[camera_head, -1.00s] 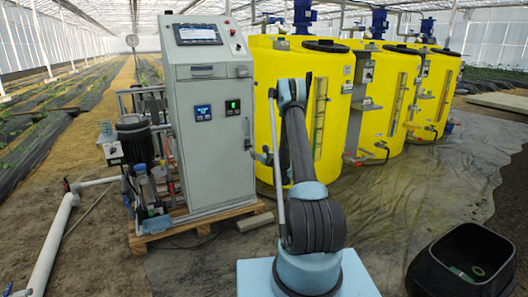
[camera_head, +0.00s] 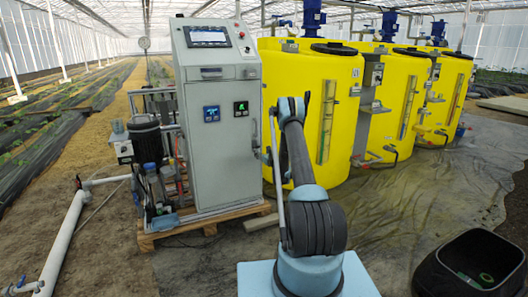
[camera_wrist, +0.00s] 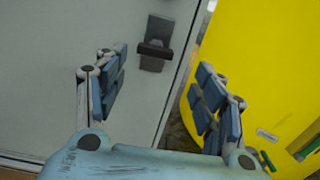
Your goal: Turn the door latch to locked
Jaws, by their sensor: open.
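The door latch (camera_wrist: 155,49) shows in the wrist view as a dark handle lying crosswise on a dark grey plate. It is on the grey cabinet door (camera_wrist: 60,40), near the door's right edge. My gripper (camera_wrist: 162,78) is open and empty, its blue-padded fingers spread left and right in the picture. The latch lies ahead of the gap between the fingertips, with no contact visible. In the head view the grey cabinet (camera_head: 219,120) stands left of my arm, and the latch there is too small to read clearly.
Yellow tanks (camera_head: 345,150) stand close to the cabinet's right; one fills the right of the wrist view (camera_wrist: 255,70). A pump (camera_head: 145,138) and pipework sit left of the cabinet on a wooden pallet (camera_head: 205,226). A black bin (camera_head: 440,278) stands at the right front.

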